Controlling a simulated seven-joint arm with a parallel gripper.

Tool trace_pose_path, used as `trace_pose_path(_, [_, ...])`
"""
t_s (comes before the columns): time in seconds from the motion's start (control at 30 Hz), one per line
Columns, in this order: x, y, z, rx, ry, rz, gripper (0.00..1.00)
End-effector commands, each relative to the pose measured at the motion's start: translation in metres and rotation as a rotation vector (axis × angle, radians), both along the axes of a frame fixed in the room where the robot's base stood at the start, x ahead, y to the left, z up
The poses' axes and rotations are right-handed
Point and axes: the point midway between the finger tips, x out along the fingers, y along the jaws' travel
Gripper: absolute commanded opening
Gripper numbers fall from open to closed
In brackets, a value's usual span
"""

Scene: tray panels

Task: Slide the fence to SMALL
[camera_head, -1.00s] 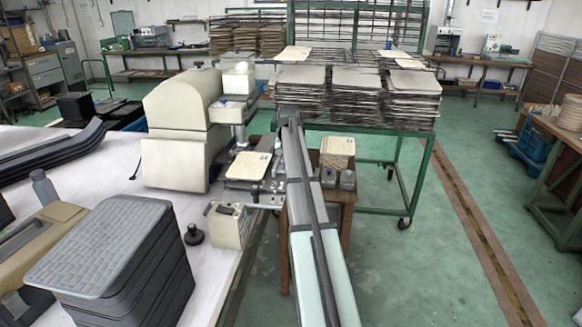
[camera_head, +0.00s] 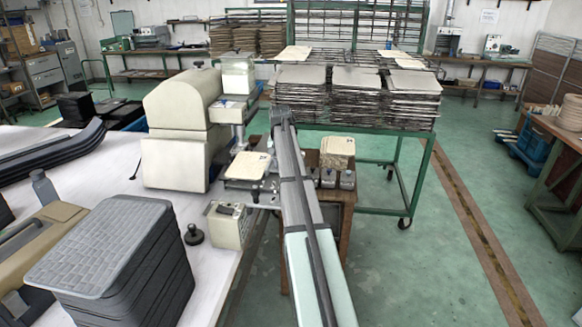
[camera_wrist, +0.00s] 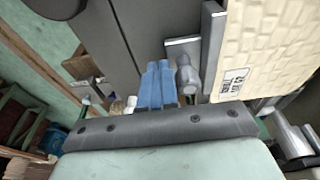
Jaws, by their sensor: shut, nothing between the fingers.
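In the wrist view the two blue fingers of my gripper (camera_wrist: 156,84) are together and hold nothing. A grey rounded knob (camera_wrist: 187,76) stands right beside them, to their right; I cannot tell if they touch. A flat metal bracket (camera_wrist: 183,48) lies behind the knob. An upright metal plate, which looks like the fence (camera_wrist: 213,45), runs along the edge of a cream panel (camera_wrist: 262,45) with a printed label. In the head view the cream panel (camera_head: 247,165) lies on the machine's platform. My arm hides my gripper there, and no SMALL mark is readable.
The cream machine body (camera_head: 180,115) stands left of my arm. A control box (camera_head: 228,225) and a black knob (camera_head: 193,235) are nearby. A stool with a cream stack (camera_head: 337,150) and small grey blocks (camera_head: 347,180) stands to the right. Dark trays (camera_head: 115,250) fill the lower left.

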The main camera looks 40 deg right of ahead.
Motion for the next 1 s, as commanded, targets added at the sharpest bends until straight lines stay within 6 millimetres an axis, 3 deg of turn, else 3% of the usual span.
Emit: trace_pose_path(1.0, [-0.0077,-0.0080,0.0038,0.000,0.000,0.000,0.00])
